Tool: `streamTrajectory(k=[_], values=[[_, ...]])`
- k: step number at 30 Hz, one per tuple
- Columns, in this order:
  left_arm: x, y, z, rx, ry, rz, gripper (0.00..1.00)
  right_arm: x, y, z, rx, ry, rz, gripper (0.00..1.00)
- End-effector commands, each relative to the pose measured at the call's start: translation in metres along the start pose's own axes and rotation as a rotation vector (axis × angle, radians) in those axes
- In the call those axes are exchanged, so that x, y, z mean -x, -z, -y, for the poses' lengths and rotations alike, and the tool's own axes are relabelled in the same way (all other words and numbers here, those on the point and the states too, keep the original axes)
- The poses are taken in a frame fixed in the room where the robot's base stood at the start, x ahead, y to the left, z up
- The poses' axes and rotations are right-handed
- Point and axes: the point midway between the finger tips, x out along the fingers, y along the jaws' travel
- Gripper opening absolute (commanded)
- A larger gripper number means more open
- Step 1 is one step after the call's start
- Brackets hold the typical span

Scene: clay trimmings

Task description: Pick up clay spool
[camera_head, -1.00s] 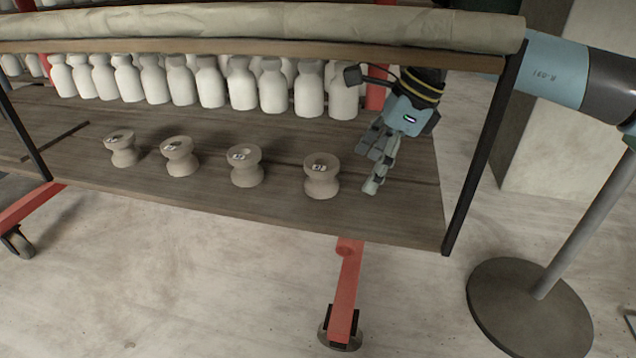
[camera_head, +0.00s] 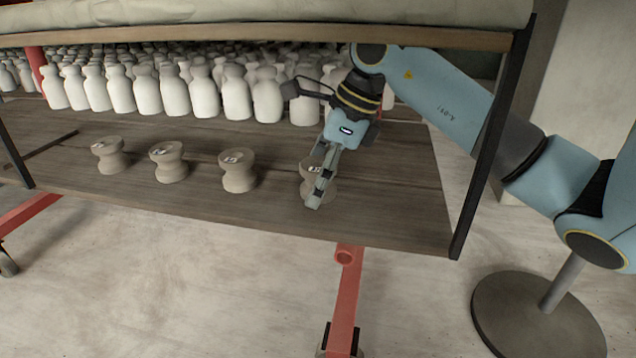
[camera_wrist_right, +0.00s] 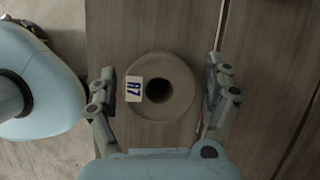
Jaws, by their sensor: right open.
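Several grey-brown clay spools with waisted sides and small labels stand in a row on the wooden shelf. My right gripper (camera_head: 318,188) is at the rightmost spool (camera_head: 331,190) and partly hides it in the head view. In the right wrist view this spool (camera_wrist_right: 180,95) is seen from above, with a dark centre hole and a label reading "R7". The open fingers of my right gripper (camera_wrist_right: 163,92) stand on either side of it, with a small gap visible on each side. The other spools (camera_head: 238,172), (camera_head: 168,163) and (camera_head: 109,156) stand to the left. My left gripper is out of view.
Many pale bottles (camera_head: 205,95) fill the back of the shelf (camera_head: 400,220). A wooden upper board (camera_head: 250,38) runs above, and a dark post (camera_head: 490,150) stands at the right, beside my arm. The shelf front is clear between spools.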

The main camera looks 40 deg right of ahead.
Motion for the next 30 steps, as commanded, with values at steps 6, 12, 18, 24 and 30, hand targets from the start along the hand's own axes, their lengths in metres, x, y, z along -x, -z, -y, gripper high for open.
streamTrajectory(k=[6, 12, 18, 24, 30], values=[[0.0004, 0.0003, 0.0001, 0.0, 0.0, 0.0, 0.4, 0.0006, -0.0003, 0.0001, 0.0, 0.0, 0.001, 0.79], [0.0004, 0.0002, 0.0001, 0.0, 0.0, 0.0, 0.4, 0.0005, -0.0001, 0.0001, 0.0, 0.0, 0.001, 0.53], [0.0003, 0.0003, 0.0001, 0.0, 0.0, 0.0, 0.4, 0.0005, 0.0, 0.0001, 0.0, 0.0, 0.0, 0.27], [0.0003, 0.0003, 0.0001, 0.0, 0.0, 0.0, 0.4, 0.0006, -0.0003, 0.0002, 0.0, 0.001, 0.001, 0.14], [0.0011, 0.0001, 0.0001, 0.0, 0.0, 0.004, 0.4, 0.002, -0.0008, 0.0003, 0.0, 0.001, 0.001, 0.14]])
